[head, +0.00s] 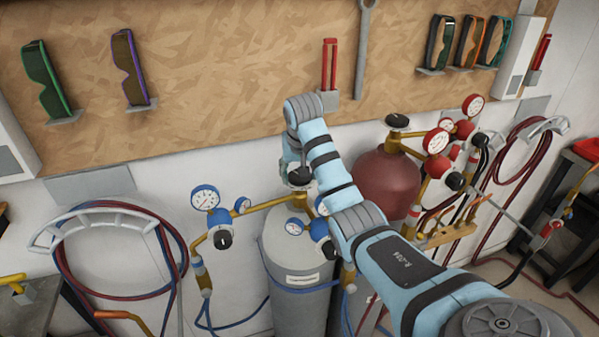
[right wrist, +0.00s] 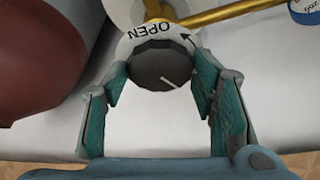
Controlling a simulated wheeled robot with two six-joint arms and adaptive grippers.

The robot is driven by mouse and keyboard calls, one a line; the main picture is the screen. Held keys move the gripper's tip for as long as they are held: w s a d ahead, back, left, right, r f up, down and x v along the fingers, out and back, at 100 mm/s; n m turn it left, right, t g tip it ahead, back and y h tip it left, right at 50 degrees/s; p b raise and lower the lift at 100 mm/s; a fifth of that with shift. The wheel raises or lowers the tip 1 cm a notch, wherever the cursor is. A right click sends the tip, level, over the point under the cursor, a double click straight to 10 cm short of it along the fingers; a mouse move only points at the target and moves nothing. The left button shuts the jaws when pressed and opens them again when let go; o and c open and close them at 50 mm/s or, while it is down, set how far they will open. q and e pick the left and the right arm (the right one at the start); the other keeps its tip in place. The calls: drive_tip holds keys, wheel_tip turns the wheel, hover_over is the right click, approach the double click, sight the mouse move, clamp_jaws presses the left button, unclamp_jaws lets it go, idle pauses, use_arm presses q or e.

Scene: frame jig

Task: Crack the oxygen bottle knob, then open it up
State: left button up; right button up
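The grey oxygen bottle (head: 295,262) stands below the pegboard, with its dark valve knob (head: 299,178) on top. My right gripper (head: 293,158) comes down over this knob from above. In the right wrist view the round black knob (right wrist: 163,68) has a white pointer line and a white collar (right wrist: 130,40) reading OPEN with an arrow. My left gripper is not in view.
A dark red bottle (head: 385,183) with its own black knob (head: 397,121) stands close on the right. Brass pipes and blue gauges (head: 205,198) are left of the grey bottle; red gauges (head: 436,140) are right. Coiled hoses (head: 75,270) hang on the wall.

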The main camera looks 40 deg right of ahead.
drive_tip(key=c, duration=0.5)
drive_tip(key=shift+n, duration=0.3)
drive_tip(key=n+y, duration=0.1)
drive_tip(key=n, duration=0.2)
drive_tip(key=shift+s+d+t, duration=0.1)
drive_tip(key=shift+d+t, duration=0.05)
drive_tip(key=shift+t, duration=0.15)
drive_tip(key=n+y, duration=0.2)
drive_tip(key=n, duration=0.2)
drive_tip(key=shift+d, duration=0.15)
drive_tip(key=n, duration=0.2)
drive_tip(key=n+y, duration=0.1)
drive_tip(key=n, duration=0.1)
drive_tip(key=shift+d+y, duration=0.15)
drive_tip(key=shift+y, duration=0.15)
drive_tip(key=n, duration=0.1)
drive_tip(key=n+y, duration=0.1)
drive_tip(key=n, duration=0.1)
drive_tip(key=n+g, duration=0.1)
drive_tip(key=shift+w+d+r, duration=0.15)
drive_tip(key=shift+w+r, duration=0.05)
drive_tip(key=shift+w, duration=0.05)
drive_tip(key=shift+n, duration=0.5)
drive_tip(key=shift+f+y, duration=0.1)
drive_tip(key=shift+y, duration=0.2)
